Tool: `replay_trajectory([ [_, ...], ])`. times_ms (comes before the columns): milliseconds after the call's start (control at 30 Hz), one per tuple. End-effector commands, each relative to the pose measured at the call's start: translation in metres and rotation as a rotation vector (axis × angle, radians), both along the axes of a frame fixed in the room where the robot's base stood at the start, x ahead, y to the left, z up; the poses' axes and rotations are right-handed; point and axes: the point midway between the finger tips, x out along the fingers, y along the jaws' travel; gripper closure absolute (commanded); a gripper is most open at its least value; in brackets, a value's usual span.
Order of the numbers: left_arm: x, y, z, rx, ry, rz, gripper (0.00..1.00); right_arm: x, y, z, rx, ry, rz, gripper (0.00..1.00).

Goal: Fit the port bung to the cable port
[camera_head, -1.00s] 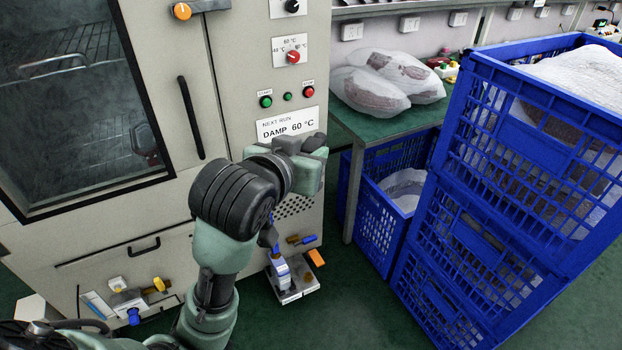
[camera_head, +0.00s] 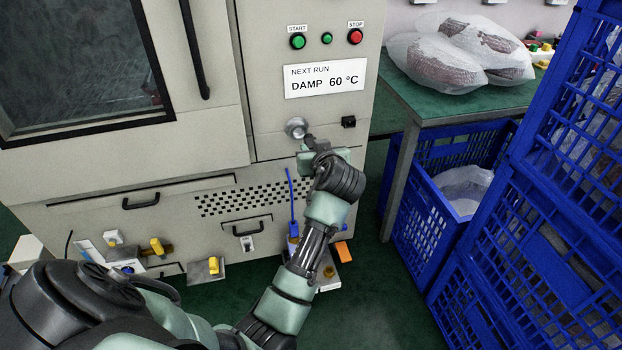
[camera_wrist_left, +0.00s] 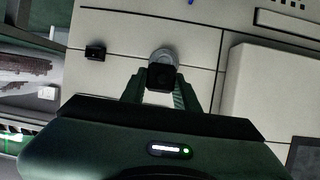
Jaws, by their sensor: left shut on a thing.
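The cable port (camera_head: 297,127) is a round grey metal ring on the cream cabinet front, below the "DAMP 60 °C" label. It also shows in the wrist view (camera_wrist_left: 161,55). My left gripper (camera_head: 308,146) is just below and in front of the port in the head view. In the wrist view its fingers (camera_wrist_left: 162,88) are shut on a black block-like piece, the port bung (camera_wrist_left: 161,77). The bung overlaps the lower edge of the ring there. I cannot tell whether they touch. My right gripper is not in view.
A small black fitting (camera_head: 348,122) sits on the cabinet right of the port. Blue crates (camera_head: 545,210) stand at the right, beside a green-topped table (camera_head: 440,98). Below the port are a vent grille (camera_head: 240,198), a blue upright piece (camera_head: 291,195) and small items on the floor.

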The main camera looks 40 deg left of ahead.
Motion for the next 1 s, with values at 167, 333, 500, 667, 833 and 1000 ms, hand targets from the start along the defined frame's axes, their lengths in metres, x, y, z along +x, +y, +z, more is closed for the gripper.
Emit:
replay_trajectory([
  [167,0.002,0.009,-0.037,0.000,-0.001,0.033,1.00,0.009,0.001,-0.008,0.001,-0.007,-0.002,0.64],
  [333,0.002,0.010,-0.039,0.001,-0.002,0.038,1.00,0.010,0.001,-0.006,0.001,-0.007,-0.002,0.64],
  [500,0.001,0.010,-0.038,0.000,-0.002,0.038,1.00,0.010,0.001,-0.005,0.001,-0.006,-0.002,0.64],
  [667,0.001,0.009,-0.038,-0.001,-0.001,0.036,1.00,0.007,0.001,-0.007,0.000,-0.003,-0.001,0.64],
  [833,0.008,0.016,-0.038,0.004,-0.002,0.035,1.00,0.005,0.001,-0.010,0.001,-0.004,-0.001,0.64],
  [1000,0.020,0.031,-0.038,0.001,-0.002,0.036,1.00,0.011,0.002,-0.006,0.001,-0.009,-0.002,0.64],
])
